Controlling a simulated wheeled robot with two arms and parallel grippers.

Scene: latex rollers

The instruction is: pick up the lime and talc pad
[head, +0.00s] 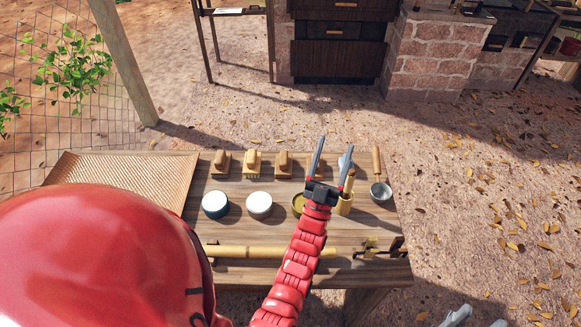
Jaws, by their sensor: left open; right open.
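Three small wooden-handled blocks that look like pads stand in a row at the table's back: left (221,162), middle (252,161) and right (284,163). I cannot tell which is the lime and talc pad. My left gripper (331,166) is open above the table, right of the row, its fingers pointing to the back. A pale bluish thing (346,162) shows partly between and behind its fingers. No object is seen held. My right gripper (476,319) shows only as grey fingertips, apart, at the bottom edge, right of the table.
A blue-rimmed bowl (215,205), a white bowl (259,205) and a partly hidden olive bowl (298,204) stand mid-table. A tool cup (345,204) and ladle (381,192) are right. A bamboo pole (260,252) lies in front; a woven tray (125,178) is left.

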